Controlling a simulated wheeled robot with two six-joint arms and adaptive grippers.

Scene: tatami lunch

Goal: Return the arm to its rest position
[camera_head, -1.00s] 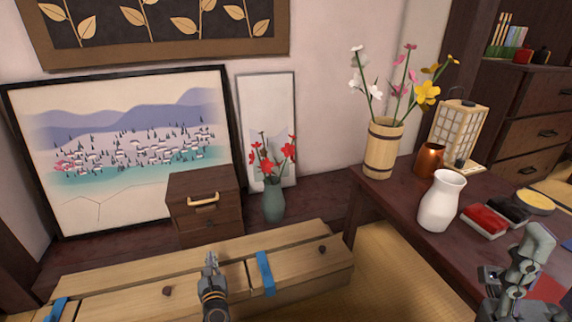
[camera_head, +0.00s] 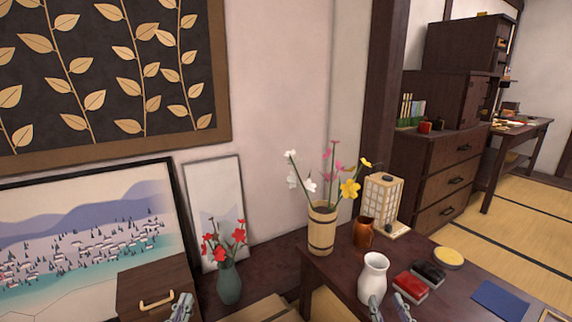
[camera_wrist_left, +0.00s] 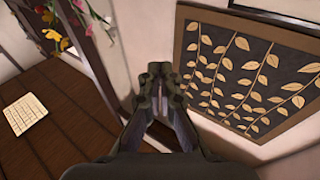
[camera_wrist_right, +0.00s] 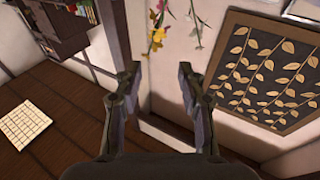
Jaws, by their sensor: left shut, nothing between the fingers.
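My left gripper (camera_head: 182,306) shows at the bottom edge of the head view, in front of the small brown drawer box. In the left wrist view its fingers (camera_wrist_left: 163,82) are together with nothing between them. My right gripper (camera_head: 389,307) shows at the bottom edge of the head view, beside the white vase in the picture. In the right wrist view its two fingers (camera_wrist_right: 158,78) stand apart, and the gap is empty. The arms behind both grippers are mostly out of the head view.
The low dark table (camera_head: 450,296) carries a white vase (camera_head: 373,276), a flower bucket (camera_head: 321,230), a copper jug (camera_head: 364,232) and a lantern (camera_head: 382,203). The drawer box (camera_head: 155,285) and a red-flowered vase (camera_head: 229,282) stand at left. Tatami floor (camera_head: 520,235) is open at right.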

